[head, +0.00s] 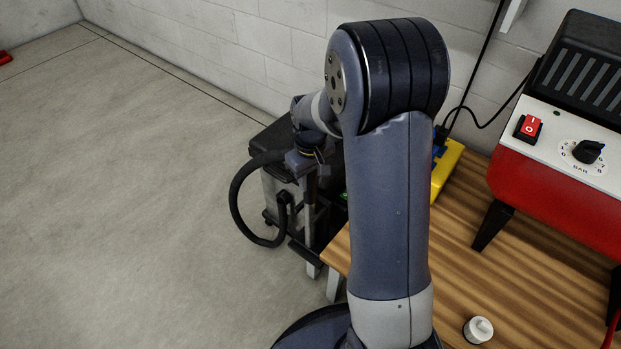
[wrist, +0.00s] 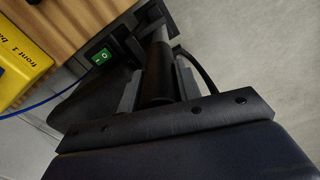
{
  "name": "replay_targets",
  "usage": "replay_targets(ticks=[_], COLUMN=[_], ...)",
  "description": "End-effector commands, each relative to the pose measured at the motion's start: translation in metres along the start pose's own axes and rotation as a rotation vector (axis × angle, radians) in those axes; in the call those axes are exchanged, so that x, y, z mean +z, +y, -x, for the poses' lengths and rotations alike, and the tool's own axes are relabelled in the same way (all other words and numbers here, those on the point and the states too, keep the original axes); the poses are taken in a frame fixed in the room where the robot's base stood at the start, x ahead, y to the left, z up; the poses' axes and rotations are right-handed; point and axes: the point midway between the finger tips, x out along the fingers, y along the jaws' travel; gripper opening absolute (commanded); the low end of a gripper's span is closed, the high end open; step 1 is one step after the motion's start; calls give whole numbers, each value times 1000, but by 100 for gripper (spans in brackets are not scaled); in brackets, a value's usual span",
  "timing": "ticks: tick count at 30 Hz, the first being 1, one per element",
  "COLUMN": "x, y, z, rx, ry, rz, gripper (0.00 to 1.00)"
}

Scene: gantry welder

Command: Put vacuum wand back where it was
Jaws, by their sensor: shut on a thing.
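The vacuum wand (head: 311,192) is a dark tube, roughly upright beside the vacuum cleaner (head: 275,190), a grey and black machine on the floor at the table's left end. In the wrist view the wand (wrist: 160,72) is a black tube between the two grey fingers of my gripper (wrist: 158,85), which is shut on it. In the head view my gripper (head: 309,160) is small and partly hidden by my arm. A black hose (head: 236,200) loops out to the left. The wand's lower end and any holder are not clear.
A green switch (wrist: 99,57) shows close to the wand.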

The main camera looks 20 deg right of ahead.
Motion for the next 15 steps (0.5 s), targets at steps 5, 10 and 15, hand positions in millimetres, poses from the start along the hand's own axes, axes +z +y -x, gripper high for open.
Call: replay_targets(ticks=[5, 10, 15], x=[0, 0, 0], y=[0, 0, 0], z=[-2, -2, -2], rx=[0, 0, 0], ry=[-1, 0, 0], rz=[0, 0, 0], gripper=[40, 54, 54])
